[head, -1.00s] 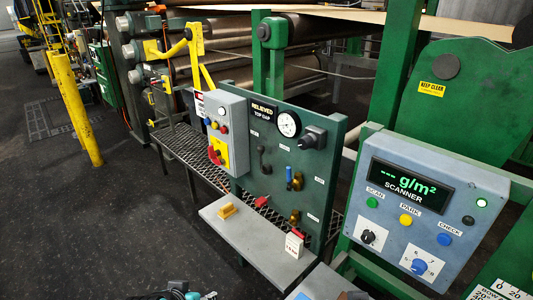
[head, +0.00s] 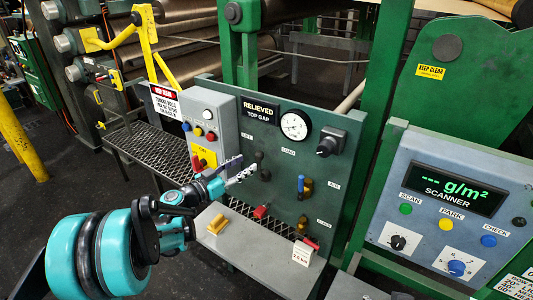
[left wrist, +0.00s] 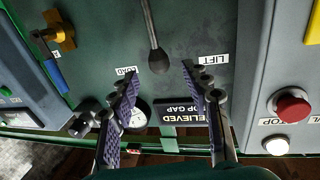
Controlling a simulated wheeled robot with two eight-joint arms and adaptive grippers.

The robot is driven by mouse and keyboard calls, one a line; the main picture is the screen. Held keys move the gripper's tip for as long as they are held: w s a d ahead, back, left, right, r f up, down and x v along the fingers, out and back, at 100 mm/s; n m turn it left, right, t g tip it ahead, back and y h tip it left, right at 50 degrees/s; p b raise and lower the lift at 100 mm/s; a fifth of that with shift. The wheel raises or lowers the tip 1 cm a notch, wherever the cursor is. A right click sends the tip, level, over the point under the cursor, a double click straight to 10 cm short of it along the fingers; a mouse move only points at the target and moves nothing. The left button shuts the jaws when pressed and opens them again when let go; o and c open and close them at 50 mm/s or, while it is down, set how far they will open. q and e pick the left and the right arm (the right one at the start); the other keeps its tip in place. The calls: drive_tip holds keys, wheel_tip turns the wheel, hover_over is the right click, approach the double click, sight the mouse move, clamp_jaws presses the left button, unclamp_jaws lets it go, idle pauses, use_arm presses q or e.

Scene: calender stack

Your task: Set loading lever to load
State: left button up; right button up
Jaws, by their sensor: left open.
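In the left wrist view, which is upside down, the knob (left wrist: 160,61) lies between the LOAD label (left wrist: 126,71) and the LIFT label (left wrist: 213,60). My left gripper (head: 243,169) is open in front of the panel, by the lever. In the left wrist view its ribbed fingertips (left wrist: 160,78) are spread on either side of the knob. I see no clear contact. My right gripper is out of view.
A grey switch box (head: 212,125) with a red knob stands just left of the lever. A dial gauge (head: 295,125), a black knob (head: 331,141) and a blue-handled valve (head: 303,188) are to the right. A grey shelf (head: 244,253) juts out below.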

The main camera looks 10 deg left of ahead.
sight(256, 158)
use_arm(q)
drive_tip(key=b+x, duration=0.1)
drive_tip(key=x, duration=0.6)
drive_tip(key=shift+w+d, duration=0.1)
drive_tip(key=shift+d, duration=0.1)
clamp_jaws()
